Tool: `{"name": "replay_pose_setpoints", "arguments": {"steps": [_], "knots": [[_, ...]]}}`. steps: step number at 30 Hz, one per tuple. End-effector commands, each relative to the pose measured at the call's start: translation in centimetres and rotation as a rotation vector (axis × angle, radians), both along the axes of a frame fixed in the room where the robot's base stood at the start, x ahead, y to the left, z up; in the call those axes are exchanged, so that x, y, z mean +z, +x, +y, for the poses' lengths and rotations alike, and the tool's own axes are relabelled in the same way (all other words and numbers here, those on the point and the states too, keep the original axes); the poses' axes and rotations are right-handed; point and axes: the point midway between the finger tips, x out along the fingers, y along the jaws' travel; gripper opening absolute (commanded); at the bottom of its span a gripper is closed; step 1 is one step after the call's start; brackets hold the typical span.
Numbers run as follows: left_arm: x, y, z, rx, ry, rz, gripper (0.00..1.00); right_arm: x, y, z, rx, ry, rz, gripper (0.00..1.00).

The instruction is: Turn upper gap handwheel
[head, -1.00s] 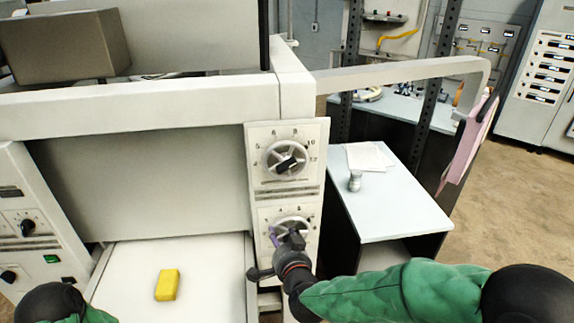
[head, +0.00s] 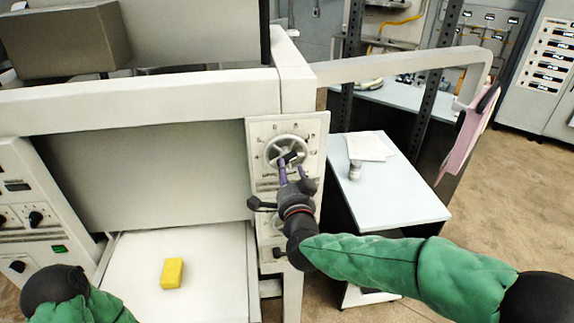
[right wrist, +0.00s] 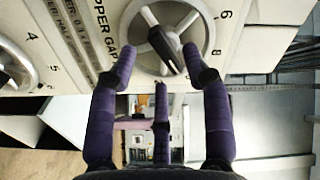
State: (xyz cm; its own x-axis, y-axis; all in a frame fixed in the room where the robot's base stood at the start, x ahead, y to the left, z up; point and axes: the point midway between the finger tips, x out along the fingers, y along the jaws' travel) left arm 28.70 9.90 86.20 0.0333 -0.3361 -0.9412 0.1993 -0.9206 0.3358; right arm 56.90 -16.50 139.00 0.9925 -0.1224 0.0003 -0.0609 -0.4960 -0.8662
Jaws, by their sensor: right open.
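The upper gap handwheel (head: 287,152) is a spoked metal wheel with a black handle, on a pale numbered dial plate. In the right wrist view the handwheel (right wrist: 165,38) is at the top, beside the lettering "PPER GAP". My right gripper (head: 294,170) is just below and in front of it. In the right wrist view its purple fingers (right wrist: 162,68) are spread, with the black handle (right wrist: 168,50) between and beyond them. I cannot tell whether any finger touches the wheel. The lower handwheel (right wrist: 14,68) shows partly at the left; my arm mostly hides it in the head view. My left gripper is not in view.
A yellow block (head: 172,273) lies on the white bed (head: 210,255) at lower left. A side table (head: 385,190) with papers and a small metal cylinder (head: 355,170) stands right of the machine. A grey bar (head: 400,66) reaches out above it.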

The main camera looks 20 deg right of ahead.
Motion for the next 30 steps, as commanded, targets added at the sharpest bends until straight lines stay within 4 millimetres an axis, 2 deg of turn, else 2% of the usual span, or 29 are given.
{"name": "replay_pose_setpoints", "arguments": {"steps": [3, 9, 20, 25, 30], "knots": [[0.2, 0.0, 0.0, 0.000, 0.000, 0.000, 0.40, -0.1, 1.8, -0.3, -0.001, -0.001, 0.003, 0.49], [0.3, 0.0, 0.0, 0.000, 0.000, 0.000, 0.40, 0.0, 3.3, -0.5, -0.001, 0.000, 0.002, 0.49], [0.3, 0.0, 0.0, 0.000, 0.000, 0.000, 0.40, 0.0, 3.7, -0.5, 0.000, 0.000, 0.001, 0.49], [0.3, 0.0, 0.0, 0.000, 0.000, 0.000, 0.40, 0.0, 3.7, -0.5, 0.000, 0.000, 0.001, 0.01], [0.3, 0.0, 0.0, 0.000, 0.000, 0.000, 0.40, 0.0, 3.7, -0.5, 0.000, 0.000, 0.001, 0.00]]}}
